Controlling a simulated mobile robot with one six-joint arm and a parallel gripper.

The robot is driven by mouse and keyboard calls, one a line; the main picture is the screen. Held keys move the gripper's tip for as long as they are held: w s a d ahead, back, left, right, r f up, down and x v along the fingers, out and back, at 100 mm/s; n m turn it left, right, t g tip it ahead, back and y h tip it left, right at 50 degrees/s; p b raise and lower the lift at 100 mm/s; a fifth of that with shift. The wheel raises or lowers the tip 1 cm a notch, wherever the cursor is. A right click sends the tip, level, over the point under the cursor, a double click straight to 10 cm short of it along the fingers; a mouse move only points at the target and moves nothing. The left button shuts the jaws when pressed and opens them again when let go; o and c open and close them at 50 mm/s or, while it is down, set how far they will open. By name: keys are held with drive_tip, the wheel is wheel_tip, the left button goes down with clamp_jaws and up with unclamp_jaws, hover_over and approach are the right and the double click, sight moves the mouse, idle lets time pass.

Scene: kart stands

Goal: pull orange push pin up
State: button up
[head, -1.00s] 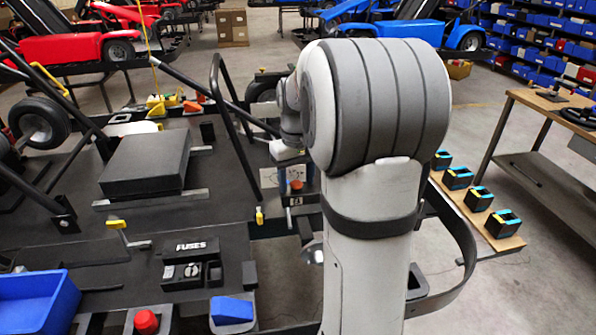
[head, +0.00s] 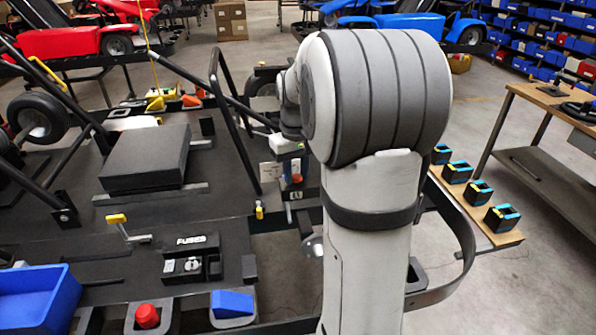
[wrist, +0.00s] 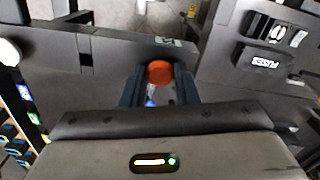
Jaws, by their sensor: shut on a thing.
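The orange push pin (wrist: 160,72) has a round orange head, which sits between my two dark fingers in the wrist view. My gripper (wrist: 159,86) is shut on it. In the head view the pin is a small orange-brown spot (head: 297,178) just below my gripper (head: 292,165), in front of the dark kart frame and left of my thick grey arm link. A small blue part shows below the pin head between the fingers in the wrist view. The pin's lower end and how far it stands out are not clear.
A fuse box (head: 191,258), a red button (head: 147,316) and a blue rocker (head: 232,303) are at the near side. A black seat pad (head: 146,160) lies to the left. Black kart bars (head: 235,130) stand close left of my gripper. A workbench (head: 540,150) is at right.

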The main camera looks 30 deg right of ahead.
drive_tip(key=shift+r+p, duration=0.3)
drive_tip(key=shift+r, duration=0.2)
drive_tip(key=o, duration=1)
